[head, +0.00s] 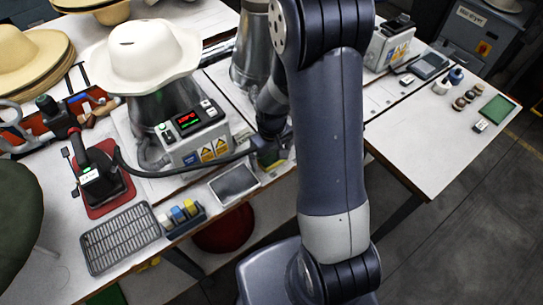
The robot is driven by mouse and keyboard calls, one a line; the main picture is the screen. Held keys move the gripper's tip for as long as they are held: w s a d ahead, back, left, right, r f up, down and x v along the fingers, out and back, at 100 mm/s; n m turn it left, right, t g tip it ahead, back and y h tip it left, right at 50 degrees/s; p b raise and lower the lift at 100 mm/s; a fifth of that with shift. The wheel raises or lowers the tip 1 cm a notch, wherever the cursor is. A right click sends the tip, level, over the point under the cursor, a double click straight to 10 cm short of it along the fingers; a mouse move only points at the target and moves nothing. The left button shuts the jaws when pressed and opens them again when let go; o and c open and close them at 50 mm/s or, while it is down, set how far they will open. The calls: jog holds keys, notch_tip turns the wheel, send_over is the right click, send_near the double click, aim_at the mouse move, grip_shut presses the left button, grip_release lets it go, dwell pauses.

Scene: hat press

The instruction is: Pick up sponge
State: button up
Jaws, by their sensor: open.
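My gripper (268,148) is low over the white bench, between the press control box and my own forearm. It is small and dark here, and its fingertips are partly hidden. A shallow metal tray (256,184) lies just below and left of the gripper, with a flat grey surface inside. A small dark holder (172,233) at the bench's front edge has white, blue and yellow items in it.
A white hat (141,55) sits on the press, above a control box (192,134) with a red display. A steam iron (101,178) rests on a red pad, its hose crossing the bench. A wire rack (120,239) lies at front left. The right bench (425,140) has free room.

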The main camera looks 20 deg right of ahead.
aim_at(272, 154)
jog(key=c, duration=1)
notch_tip(272, 154, up, 10)
jog(key=shift+r, duration=0.1)
jog(key=o, duration=0.4)
jog(key=c, duration=0.3)
